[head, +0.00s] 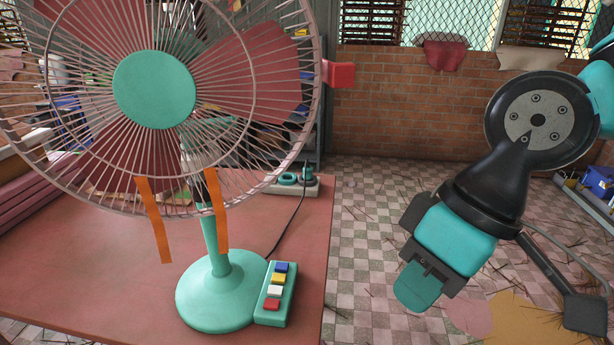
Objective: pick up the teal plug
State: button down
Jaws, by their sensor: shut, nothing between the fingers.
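The teal plug (307,175) is small and sits at the right end of a pale power strip (305,189) at the table's far right corner. A dark cord runs to it from the fan's side. It is too small to tell how firmly it sits in the strip. My gripper (418,288) has teal fingers and points downward at the right, over the tiled floor. It is shut and empty, well apart from the plug, to its right and nearer the camera.
A large teal fan (155,90) with a wire cage and orange ribbons stands on the red table (120,290), filling the left. Its base has a coloured button panel (276,292). A second teal round piece (287,179) sits on the strip. Tiled floor (365,240) lies between table and gripper.

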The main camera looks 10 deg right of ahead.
aim_at(309, 170)
jog(key=z, duration=0.8)
jog(key=k, duration=1.1)
jog(key=z, duration=1.15)
jog(key=i, duration=2.5)
jog(key=u, duration=0.45)
jog(key=i, duration=1.95)
jog(key=u, duration=1.5)
jog(key=i, duration=0.9)
jog(key=u, duration=1.8)
jog(key=i, duration=0.9)
jog(key=u, duration=0.55)
jog(key=i, duration=0.6)
jog(key=u, duration=0.1)
